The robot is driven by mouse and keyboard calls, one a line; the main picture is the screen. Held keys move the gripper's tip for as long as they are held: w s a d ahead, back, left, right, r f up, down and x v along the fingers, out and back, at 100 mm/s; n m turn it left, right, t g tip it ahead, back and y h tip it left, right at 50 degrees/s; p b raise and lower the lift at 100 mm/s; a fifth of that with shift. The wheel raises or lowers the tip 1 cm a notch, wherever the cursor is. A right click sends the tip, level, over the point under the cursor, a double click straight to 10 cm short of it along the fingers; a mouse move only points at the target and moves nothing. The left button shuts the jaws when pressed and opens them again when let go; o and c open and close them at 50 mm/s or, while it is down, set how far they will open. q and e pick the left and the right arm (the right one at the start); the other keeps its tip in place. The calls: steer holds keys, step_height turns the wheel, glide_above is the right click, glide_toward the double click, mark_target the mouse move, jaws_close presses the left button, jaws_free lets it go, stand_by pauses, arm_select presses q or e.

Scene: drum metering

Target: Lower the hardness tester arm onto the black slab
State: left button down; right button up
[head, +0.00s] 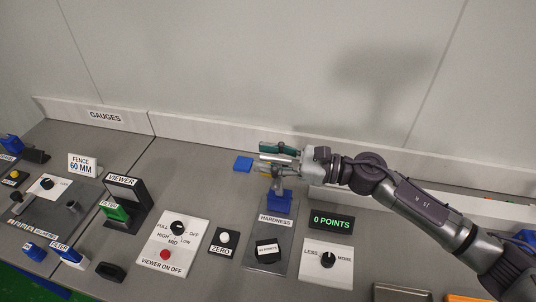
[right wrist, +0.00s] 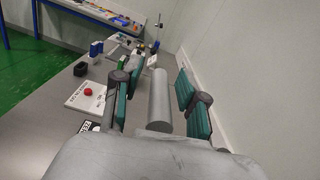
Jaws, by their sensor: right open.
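The hardness tester stands on a grey base plate labelled HARDNESS (head: 270,237), with a blue block (head: 278,204) at its back. A black slab (head: 268,252) with a white label lies on the front of the plate. A silver bar (head: 276,158), seemingly the tester's arm, is raised above the blue block. My right gripper (head: 268,154) is at this bar. In the right wrist view, a grey cylinder (right wrist: 159,98) lies between the green-padded fingers, with gaps on both sides. The gripper is open. The joint of the bar is partly hidden. My left gripper is not in view.
A display reading 0 POINTS (head: 331,222) and a LESS/MORE dial panel (head: 327,262) stand right of the tester. A ZERO button (head: 224,241) and a viewer control panel (head: 174,243) lie left. A blue block (head: 243,164) lies behind. A low wall ledge (head: 205,131) runs along the back.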

jaws_close()
steer(key=s+a+f+n+b, duration=0.3)
steer(key=s+f+n+b, duration=0.4)
steer(key=s+b, duration=0.4)
steer(key=shift+s+a+f, duration=0.35)
steer(key=shift+f, duration=0.55)
jaws_free()
